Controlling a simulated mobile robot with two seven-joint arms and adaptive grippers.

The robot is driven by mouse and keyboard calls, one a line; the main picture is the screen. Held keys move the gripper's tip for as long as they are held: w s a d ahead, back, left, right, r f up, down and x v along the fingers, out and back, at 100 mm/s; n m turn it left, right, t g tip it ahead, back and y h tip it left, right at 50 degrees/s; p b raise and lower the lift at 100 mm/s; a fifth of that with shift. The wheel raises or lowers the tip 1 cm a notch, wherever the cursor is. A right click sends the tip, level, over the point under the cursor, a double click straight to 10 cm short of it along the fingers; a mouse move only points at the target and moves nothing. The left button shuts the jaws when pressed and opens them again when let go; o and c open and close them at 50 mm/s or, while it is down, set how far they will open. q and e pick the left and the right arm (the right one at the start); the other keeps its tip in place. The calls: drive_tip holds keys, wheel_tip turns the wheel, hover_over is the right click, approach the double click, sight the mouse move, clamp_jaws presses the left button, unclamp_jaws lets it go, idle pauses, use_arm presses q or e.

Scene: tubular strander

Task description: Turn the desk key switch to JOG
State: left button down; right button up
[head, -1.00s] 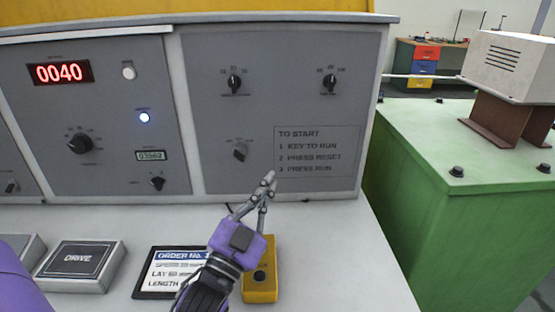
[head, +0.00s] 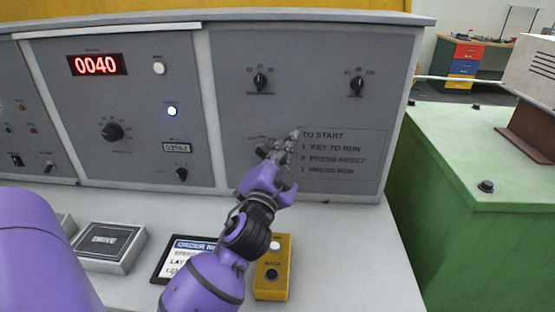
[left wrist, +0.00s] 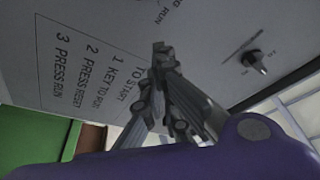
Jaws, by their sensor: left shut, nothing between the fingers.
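The desk key switch (head: 262,148) is a dark knob on the lower part of the right grey panel, left of the start label, in the head view. Its labels and pointer are too small to read, and it is partly hidden by my left gripper. My left gripper (head: 294,136) is shut and empty. Its fingertips show just right of the switch, over the left edge of the start label; I cannot tell whether they touch the panel. In the left wrist view the closed fingers (left wrist: 160,60) cross the panel beside the label.
Two dark knobs (head: 261,82) (head: 357,86) sit higher on the panel. The start label (head: 345,155) is at right. A yellow box (head: 272,285) and an order card (head: 172,262) lie on the desk below my arm. A green machine (head: 455,170) stands at right.

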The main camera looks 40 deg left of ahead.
sight(261, 152)
use_arm(q)
drive_tip(key=s+a+f, duration=0.1)
drive_tip(key=a+f, duration=0.1)
drive_tip(key=f, duration=0.1)
drive_tip(key=shift+s+a, duration=0.1)
drive_tip(key=shift+s, duration=0.25)
use_arm(e)
drive_tip(key=shift+s+f, duration=0.15)
drive_tip(key=shift+f, duration=0.25)
drive_tip(key=shift+r, duration=0.1)
use_arm(q)
drive_tip(key=f+m+p, duration=0.1)
drive_tip(key=f+m+h+p, duration=0.1)
drive_tip(key=m+p, duration=0.1)
drive_tip(key=f+m+g+p, duration=0.1)
drive_tip(key=m, duration=0.1)
drive_tip(key=shift+s+a+h+p, duration=0.25)
drive_tip(key=shift+a+h+p, duration=0.1)
drive_tip(key=shift+a+h, duration=0.05)
use_arm(e)
drive_tip(key=r, duration=0.2)
drive_tip(key=w+r, duration=0.1)
drive_tip(key=r, duration=0.2)
drive_tip(key=shift+w+d, duration=0.1)
drive_tip(key=shift+w, duration=0.1)
drive_tip(key=shift+w+r+t, duration=0.2)
drive_tip(key=shift+t, duration=0.1)
